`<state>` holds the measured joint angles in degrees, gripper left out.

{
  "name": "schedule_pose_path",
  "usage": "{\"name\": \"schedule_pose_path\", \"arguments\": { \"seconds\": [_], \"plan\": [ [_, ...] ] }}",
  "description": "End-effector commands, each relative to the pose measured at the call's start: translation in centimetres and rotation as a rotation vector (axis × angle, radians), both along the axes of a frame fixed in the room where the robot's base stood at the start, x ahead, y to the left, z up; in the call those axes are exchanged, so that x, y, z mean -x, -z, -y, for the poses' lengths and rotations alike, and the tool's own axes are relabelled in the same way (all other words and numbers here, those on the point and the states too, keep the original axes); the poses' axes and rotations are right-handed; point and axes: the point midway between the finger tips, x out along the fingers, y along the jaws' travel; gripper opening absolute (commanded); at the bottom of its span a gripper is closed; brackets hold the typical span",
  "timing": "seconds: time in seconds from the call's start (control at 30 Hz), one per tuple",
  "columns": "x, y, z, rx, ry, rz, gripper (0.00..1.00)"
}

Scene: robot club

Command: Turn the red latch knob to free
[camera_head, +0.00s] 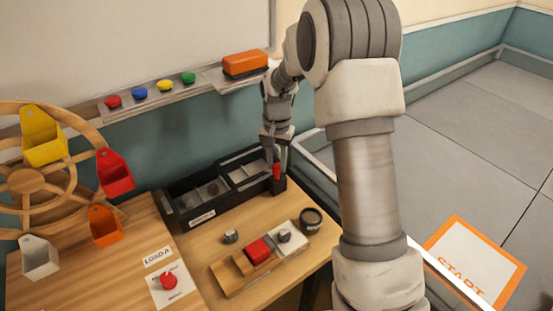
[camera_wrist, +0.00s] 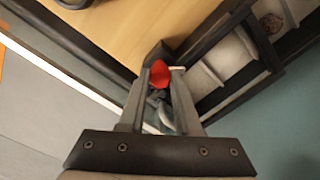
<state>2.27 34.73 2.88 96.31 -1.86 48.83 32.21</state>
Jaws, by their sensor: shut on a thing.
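A red knob (camera_head: 168,280) sits on a white plate with small print on the wooden table at the lower left, with a "LOAD A" label behind it. My gripper (camera_head: 276,160) is far from this knob, at the right end of the black tray. It points down and is shut on a red-topped object (camera_head: 276,172), which stands at a small black block (camera_head: 278,186). In the wrist view the red top (camera_wrist: 160,74) shows between the two fingers, with a grey part below it. I cannot tell what the object is or whether it is inside the block.
A wooden wheel (camera_head: 28,181) with coloured buckets stands at the left. The black tray (camera_head: 205,218) lies along the wall. A wooden board (camera_head: 232,280) with a red block (camera_head: 259,250), a metal nut (camera_head: 231,236) and a dark round cup (camera_head: 311,220) occupy the front.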

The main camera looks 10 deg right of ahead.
Motion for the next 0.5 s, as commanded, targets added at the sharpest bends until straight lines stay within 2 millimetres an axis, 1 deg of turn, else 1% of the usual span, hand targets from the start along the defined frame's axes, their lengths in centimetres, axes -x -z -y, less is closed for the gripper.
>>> {"name": "schedule_pose_path", "arguments": {
  "seconds": [0.5],
  "plan": [
    [0.04, -0.13, -0.01, -0.002, -0.478, -0.001, 0.0]
  ]
}}
